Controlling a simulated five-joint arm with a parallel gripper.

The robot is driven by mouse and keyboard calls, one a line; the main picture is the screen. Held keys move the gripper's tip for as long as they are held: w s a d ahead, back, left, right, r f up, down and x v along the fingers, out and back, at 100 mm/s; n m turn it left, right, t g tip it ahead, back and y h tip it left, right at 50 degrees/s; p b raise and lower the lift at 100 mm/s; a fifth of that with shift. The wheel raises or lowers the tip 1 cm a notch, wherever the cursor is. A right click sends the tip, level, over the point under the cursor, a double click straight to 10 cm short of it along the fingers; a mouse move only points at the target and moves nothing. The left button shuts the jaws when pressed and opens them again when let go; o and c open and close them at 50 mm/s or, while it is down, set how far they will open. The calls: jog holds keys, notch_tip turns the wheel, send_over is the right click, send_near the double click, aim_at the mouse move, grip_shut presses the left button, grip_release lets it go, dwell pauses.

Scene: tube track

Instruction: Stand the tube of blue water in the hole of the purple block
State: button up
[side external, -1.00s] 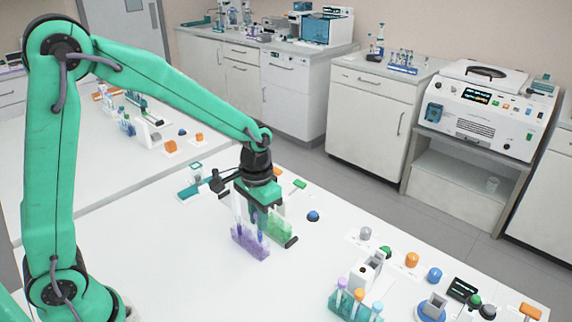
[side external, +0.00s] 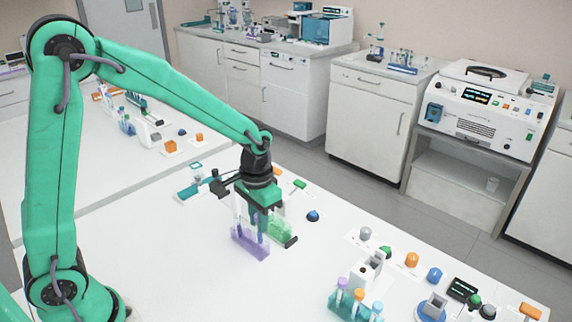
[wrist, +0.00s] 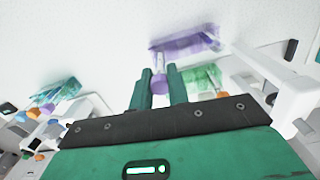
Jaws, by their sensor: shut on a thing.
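The purple block (side external: 252,249) stands on the white table under my gripper, and it also shows in the wrist view (wrist: 186,43). My gripper (side external: 261,215) is over the block's right part. In the wrist view, my gripper (wrist: 159,76) is shut on a tube with a purple top (wrist: 159,86). The tube's lower part points to the purple block. My fingers hide part of it, and I cannot tell its water colour or whether its foot is inside a hole. A pale tube (side external: 237,207) stands at the block's left part.
A green block (side external: 282,234) stands close to the right of the purple block. A teal rack of tubes (side external: 350,305) is at the front right. A blue knob (side external: 313,216) and several small items lie to the right.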

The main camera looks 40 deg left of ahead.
jog(key=shift+f, duration=1.2)
dwell(0.6)
jog(key=o, duration=0.8)
jog(key=shift+o, duration=0.2)
jog(key=shift+r, duration=0.1)
notch_tip(320, 180, up, 7)
jog(key=shift+w+r, duration=0.1)
jog(key=shift+r, duration=0.25)
dwell(0.7)
